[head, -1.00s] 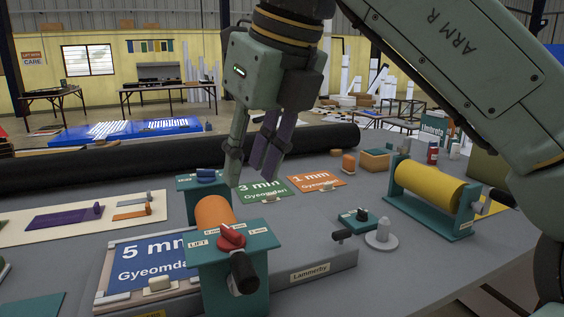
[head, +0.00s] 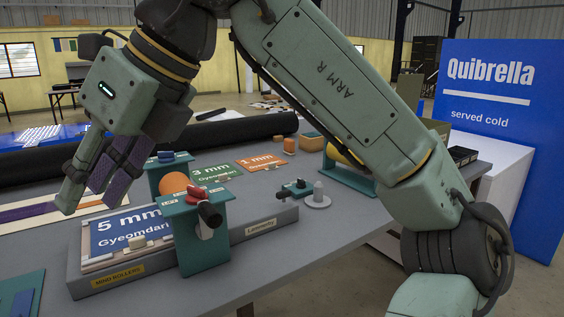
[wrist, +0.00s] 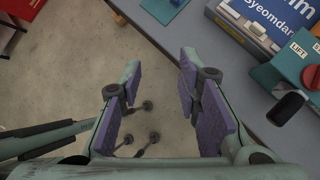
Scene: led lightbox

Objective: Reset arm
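My gripper (head: 84,198) hangs at the left in the head view, above the table's left part and left of the blue 5 mm panel (head: 128,233). In the wrist view my gripper (wrist: 158,75) has its two purple-padded fingers spread, with nothing between them. Concrete floor and part of the table edge show beyond the fingers. My arm reaches across the head view from the lower right to the upper left.
The roller press (head: 205,250) with its red knob (head: 195,195) stands at the front of the grey table (head: 330,225). The green 3 mm (head: 213,173) and orange 1 mm (head: 262,162) panels lie behind it. A black roll (head: 235,128) lines the back. A blue Quibrella board (head: 500,150) stands right.

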